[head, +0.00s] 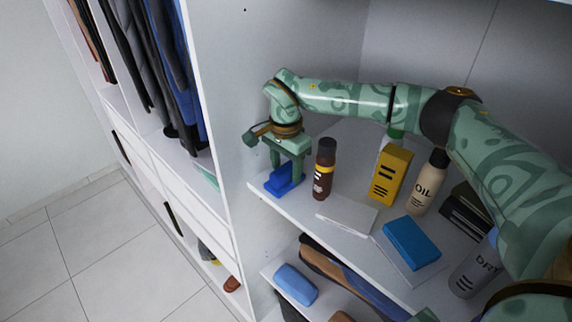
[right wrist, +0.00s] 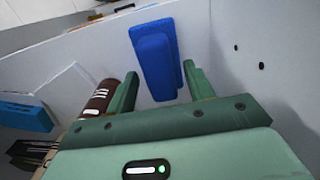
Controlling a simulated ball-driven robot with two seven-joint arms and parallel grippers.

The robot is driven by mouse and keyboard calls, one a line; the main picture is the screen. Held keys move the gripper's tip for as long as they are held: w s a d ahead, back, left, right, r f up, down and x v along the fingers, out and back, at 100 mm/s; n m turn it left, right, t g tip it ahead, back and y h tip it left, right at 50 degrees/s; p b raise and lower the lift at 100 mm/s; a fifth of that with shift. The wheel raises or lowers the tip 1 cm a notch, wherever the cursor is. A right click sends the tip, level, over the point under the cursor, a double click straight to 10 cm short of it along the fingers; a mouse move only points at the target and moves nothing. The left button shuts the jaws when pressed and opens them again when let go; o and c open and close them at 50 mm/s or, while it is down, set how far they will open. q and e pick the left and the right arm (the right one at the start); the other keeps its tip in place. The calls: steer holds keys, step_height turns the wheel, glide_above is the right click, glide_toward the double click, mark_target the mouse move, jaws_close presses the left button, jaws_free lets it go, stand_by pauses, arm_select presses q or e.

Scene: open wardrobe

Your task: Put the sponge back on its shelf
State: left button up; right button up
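A blue block, which looks like the sponge (head: 283,178), lies on the upper shelf at its front left corner, by the white upright panel. It has a wider part and a narrower part. My right gripper (head: 286,170) is above it, pointing down, with its fingers apart. In the right wrist view the sponge (right wrist: 155,62) shows between and beyond the open fingertips (right wrist: 160,82), with small gaps at both sides. My left gripper is not clearly in view; a small green patch at the head view's bottom edge may be part of that arm.
A brown bottle (head: 324,170) stands close right of my right gripper. A yellow box (head: 390,175), an oil bottle (head: 428,183), a blue box (head: 411,241) and a grey bottle (head: 471,272) are further right. A white flat piece (head: 346,216) lies in front. A blue item (head: 296,284) sits on the lower shelf.

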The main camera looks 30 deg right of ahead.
mark_target(285, 168)
step_height(285, 168, up, 12)
steer(key=b, duration=0.1)
stand_by(0.5)
steer(key=shift+a, duration=0.1)
stand_by(0.4)
